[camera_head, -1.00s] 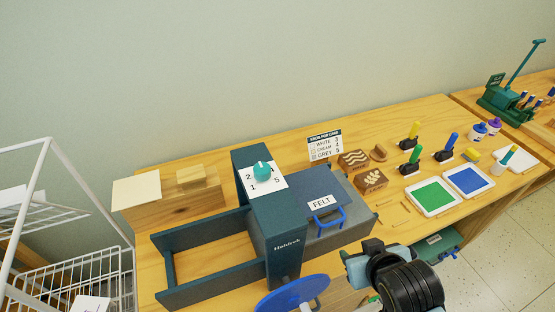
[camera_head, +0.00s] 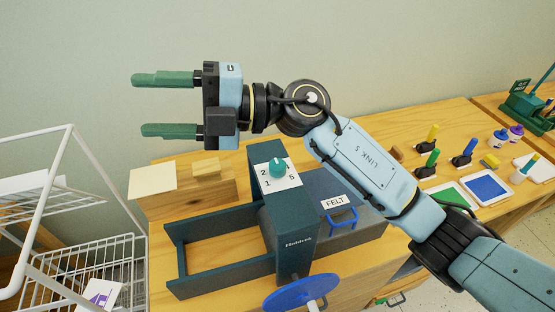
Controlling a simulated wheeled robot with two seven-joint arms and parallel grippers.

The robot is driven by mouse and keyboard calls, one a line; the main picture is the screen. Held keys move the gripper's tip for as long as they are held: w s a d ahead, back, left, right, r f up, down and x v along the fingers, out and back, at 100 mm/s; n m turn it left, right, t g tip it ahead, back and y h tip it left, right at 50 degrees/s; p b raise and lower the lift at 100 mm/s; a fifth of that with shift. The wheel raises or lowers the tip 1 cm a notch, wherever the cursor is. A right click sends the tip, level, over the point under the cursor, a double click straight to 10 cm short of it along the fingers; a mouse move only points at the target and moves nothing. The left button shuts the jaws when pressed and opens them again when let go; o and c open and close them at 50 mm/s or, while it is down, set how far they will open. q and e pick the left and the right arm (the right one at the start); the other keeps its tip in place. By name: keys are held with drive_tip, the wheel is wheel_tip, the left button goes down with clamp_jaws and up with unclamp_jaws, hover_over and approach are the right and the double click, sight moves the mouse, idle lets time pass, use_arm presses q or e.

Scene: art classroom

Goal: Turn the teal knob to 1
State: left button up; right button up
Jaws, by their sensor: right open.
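The teal knob (camera_head: 277,168) sits on a white dial card (camera_head: 266,184) on top of the dark blue press (camera_head: 294,240). The numbers 2, 1 and 5 show on the card around it. A white mark shows at the knob's upper part; I cannot tell exactly which number it points at. My right gripper (camera_head: 164,105) is open and empty, with its two green fingers pointing left. It is above and to the left of the knob, apart from it. My left gripper is not in view.
A blue wheel (camera_head: 300,292) is on the press's front, and a felt box with a blue handle (camera_head: 341,218) is at its right. A wooden block (camera_head: 205,188) stands left. A white wire rack (camera_head: 95,262) is at far left. Stamps and ink pads (camera_head: 488,187) lie right.

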wheel_tip(320, 180, down, 6)
drive_tip(key=n+g+h, duration=0.1)
drive_tip(key=n+h, duration=0.2)
drive_tip(key=h, duration=0.4)
drive_tip(key=m+t+h, duration=0.2)
drive_tip(key=t+h, duration=0.2)
drive_tip(key=h, duration=0.8)
hover_over(277, 164)
drive_tip(key=f, duration=0.2)
wheel_tip(277, 164, down, 12)
drive_tip(key=p, duration=0.2)
drive_tip(key=shift+f+p, duration=0.25)
drive_tip(key=shift+p, duration=0.1)
